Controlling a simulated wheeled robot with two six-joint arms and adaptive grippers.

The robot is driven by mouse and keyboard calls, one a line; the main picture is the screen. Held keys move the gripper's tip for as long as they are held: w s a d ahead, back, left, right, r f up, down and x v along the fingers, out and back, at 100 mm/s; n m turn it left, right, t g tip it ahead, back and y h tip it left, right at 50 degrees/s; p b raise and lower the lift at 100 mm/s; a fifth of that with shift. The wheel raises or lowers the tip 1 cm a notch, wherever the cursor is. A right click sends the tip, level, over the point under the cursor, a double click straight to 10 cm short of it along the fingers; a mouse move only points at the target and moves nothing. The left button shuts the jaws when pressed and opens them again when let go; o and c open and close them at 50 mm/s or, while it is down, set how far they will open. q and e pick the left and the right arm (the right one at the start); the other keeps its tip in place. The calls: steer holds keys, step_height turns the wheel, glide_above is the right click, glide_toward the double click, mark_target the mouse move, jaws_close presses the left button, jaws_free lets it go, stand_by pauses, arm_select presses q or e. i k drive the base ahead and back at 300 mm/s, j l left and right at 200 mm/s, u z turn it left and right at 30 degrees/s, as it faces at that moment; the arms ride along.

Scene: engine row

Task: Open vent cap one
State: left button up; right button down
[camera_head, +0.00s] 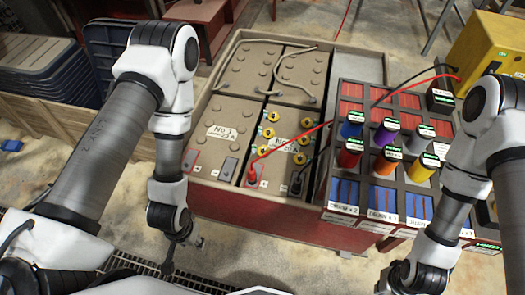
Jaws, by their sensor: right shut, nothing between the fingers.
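A wooden battery box (225,55) stands in the middle, with tan battery blocks in it. The front right block (290,118), labelled No 2, has several yellow caps with small blue-green parts. I cannot tell which cap is vent cap one. My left gripper (172,262) hangs over the floor, left of the box's front, apart from it; its fingers are too small to judge. My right gripper (388,284) is shut and empty at the bottom right, in front of the rack.
A rack (378,200) with coloured jars (383,161) in its compartments stands right of the blocks. A yellow case (487,48) and stacked grey bins (40,80) stand farther out.

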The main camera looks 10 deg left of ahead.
mark_target(263, 150)
steer(key=k+z, duration=0.3)
steer(key=k+l+z, duration=0.25)
steer(key=i+j+z, duration=0.15)
steer(key=j+z, duration=0.2)
steer(key=j, duration=0.5)
steer(key=j+z, duration=0.4)
steer(key=j, duration=0.5)
steer(key=j+z, duration=0.35)
steer(key=j, duration=0.55)
